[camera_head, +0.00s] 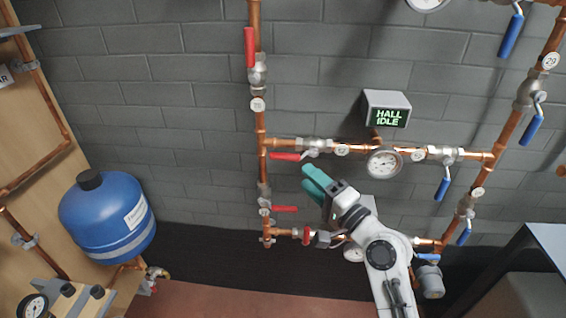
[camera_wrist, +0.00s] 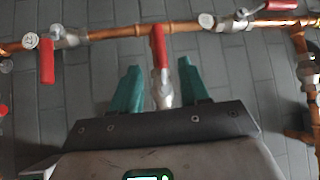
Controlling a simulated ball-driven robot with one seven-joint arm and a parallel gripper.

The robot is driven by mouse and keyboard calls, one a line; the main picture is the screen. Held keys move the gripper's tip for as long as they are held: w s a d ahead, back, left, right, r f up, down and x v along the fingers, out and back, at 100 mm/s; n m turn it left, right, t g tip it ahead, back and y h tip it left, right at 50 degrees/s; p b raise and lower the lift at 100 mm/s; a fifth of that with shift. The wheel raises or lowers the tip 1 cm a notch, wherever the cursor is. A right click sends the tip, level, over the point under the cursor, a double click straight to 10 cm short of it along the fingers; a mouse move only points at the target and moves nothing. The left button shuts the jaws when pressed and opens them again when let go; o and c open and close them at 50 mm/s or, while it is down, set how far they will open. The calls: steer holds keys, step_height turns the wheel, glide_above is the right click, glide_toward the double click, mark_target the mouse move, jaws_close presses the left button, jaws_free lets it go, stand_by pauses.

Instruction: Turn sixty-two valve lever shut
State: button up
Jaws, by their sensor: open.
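My gripper (camera_head: 311,176) has teal fingers and is open and empty in the head view, just below and right of a red valve lever (camera_head: 284,156) on the middle horizontal pipe. In the wrist view, a red lever (camera_wrist: 158,46) with its metal valve body (camera_wrist: 162,90) appears between the spread fingers of my gripper (camera_wrist: 160,76). It seems to be the same lever, lying along its pipe. No contact shows, and the depth gap is unclear. The number sixty-two is not legible on any tag.
Another red lever (camera_head: 285,209) stands out across the vertical pipe below; it also shows in the wrist view (camera_wrist: 46,60). A gauge (camera_head: 384,163) and a HALL IDLE display (camera_head: 388,117) are to the right. Blue levers (camera_head: 442,189) are farther right. A blue tank (camera_head: 107,216) stands left.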

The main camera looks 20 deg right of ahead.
mark_target(283, 160)
steer(key=p+x, duration=0.1)
steer(key=x, duration=0.9)
steer(key=shift+w+a, duration=0.1)
steer(key=shift+c, duration=0.3)
jaws_close()
